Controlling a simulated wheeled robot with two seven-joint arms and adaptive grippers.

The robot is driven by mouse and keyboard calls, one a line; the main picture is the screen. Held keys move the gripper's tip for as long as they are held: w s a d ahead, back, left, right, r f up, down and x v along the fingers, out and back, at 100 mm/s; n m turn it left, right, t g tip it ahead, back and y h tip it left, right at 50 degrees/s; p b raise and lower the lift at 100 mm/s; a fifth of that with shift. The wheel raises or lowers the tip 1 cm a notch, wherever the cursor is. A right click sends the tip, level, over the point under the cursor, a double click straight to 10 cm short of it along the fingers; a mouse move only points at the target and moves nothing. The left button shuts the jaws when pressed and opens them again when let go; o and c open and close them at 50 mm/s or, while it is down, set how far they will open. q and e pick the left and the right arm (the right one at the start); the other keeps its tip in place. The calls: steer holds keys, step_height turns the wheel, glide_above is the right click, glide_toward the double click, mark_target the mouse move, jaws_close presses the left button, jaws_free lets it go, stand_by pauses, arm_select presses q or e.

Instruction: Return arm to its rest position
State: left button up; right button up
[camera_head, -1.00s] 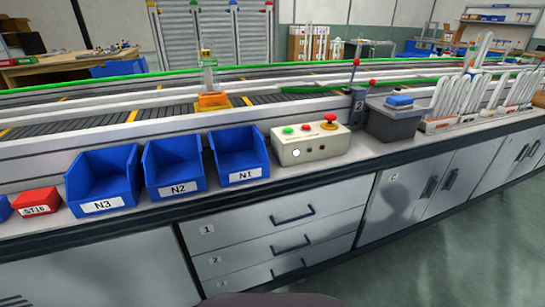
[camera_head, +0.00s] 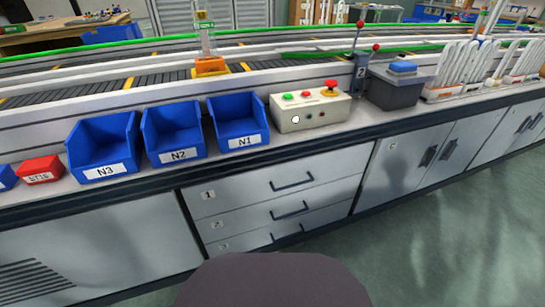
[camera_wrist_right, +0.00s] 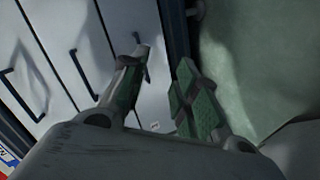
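My right gripper (camera_wrist_right: 164,62) shows in the right wrist view. Its two fingers with green pads stand apart, and nothing is between them. It hangs in front of the grey cabinet fronts and over the green floor, touching nothing that I can see. Neither gripper shows in the head view, and my left gripper is in no view. A dark rounded part of my own body shows at the bottom of the head view.
A counter carries blue bins N3 (camera_head: 103,148), N2 (camera_head: 173,136) and N1 (camera_head: 238,124), a red ST16 box (camera_head: 40,170), a button box (camera_head: 309,111) and a grey box (camera_head: 396,86). A conveyor (camera_head: 150,80) runs behind. Drawers (camera_head: 270,205) are closed. Floor (camera_head: 450,235) at right is clear.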

arm_select(q)
steer(key=shift+p, duration=0.45)
arm_select(e)
steer(key=s+a+r+m+g+y, duration=0.1)
steer(key=a+r+m+g, duration=0.1)
steer(key=m, duration=0.5)
steer(key=s+a+r+m+g, duration=0.2)
steer(key=a+r+m+g, duration=0.1)
steer(key=r+m+g, duration=0.1)
steer(key=r+m, duration=0.1)
steer(key=m, duration=0.1)
steer(key=shift+s+a+m+g+y, duration=0.3)
steer(key=shift+a+m+y, duration=0.05)
steer(key=shift+m+y, duration=0.05)
arm_select(q)
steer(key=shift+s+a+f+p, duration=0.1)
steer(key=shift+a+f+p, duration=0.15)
steer(key=shift+p, duration=0.5)
arm_select(e)
steer(key=shift+d+f, duration=0.15)
